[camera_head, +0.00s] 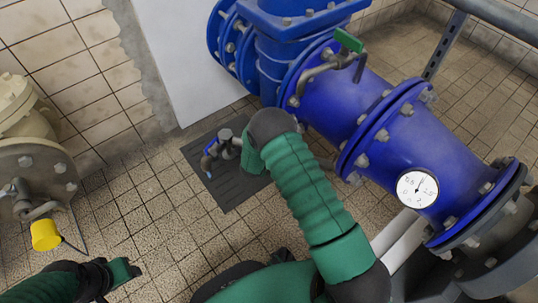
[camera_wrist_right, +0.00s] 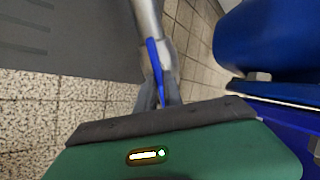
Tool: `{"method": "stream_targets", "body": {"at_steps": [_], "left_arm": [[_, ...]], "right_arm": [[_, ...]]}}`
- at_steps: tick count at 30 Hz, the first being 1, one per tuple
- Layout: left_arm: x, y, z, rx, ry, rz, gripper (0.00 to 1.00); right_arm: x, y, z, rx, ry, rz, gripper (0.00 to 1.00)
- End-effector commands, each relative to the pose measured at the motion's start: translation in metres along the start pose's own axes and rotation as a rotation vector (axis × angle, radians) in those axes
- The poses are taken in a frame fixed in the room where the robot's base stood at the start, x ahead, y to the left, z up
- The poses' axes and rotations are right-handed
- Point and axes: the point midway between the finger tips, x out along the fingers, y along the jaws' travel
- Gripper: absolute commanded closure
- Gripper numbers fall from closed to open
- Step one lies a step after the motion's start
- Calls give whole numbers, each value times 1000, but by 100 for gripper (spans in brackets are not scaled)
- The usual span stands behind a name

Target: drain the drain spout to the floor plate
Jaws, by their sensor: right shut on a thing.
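The drain spout (camera_head: 226,141) is a short grey metal pipe standing over the dark floor plate (camera_head: 226,188), left of the big blue pipe. A small blue lever (camera_head: 207,162) is on its left side. In the right wrist view, the blue lever (camera_wrist_right: 154,58) lies along the metal pipe (camera_wrist_right: 147,18). My right gripper (camera_wrist_right: 160,92) is shut on the lever, its dark fingers on either side. In the head view my right arm and wrist hide most of this gripper. My left gripper (camera_head: 124,270) is low at the left, away from the spout; its fingers are unclear.
The large blue flanged pipe (camera_head: 415,135) with a white gauge (camera_head: 417,189) and a green-handled valve (camera_head: 348,41) stands close to the right. A beige flanged pipe (camera_head: 28,165) with a yellow cap (camera_head: 45,235) stands at the left. Tiled floor lies between.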

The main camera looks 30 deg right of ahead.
Motion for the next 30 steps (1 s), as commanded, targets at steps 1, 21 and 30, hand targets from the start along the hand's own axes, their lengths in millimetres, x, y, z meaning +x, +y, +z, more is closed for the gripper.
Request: {"method": "stream_targets", "body": {"at_steps": [1, 21, 30], "left_arm": [[-1, 0, 0, 0, 0, 0, 51], [-16, 0, -4, 0, 0, 0, 51], [-23, 0, -6, 0, 0, 0, 51]], "right_arm": [[-1, 2, 0, 12, 0, 4, 100], [-1, 3, 0, 538, 2, 6, 100], [-1, 4, 0, 824, 3, 7, 100]]}}
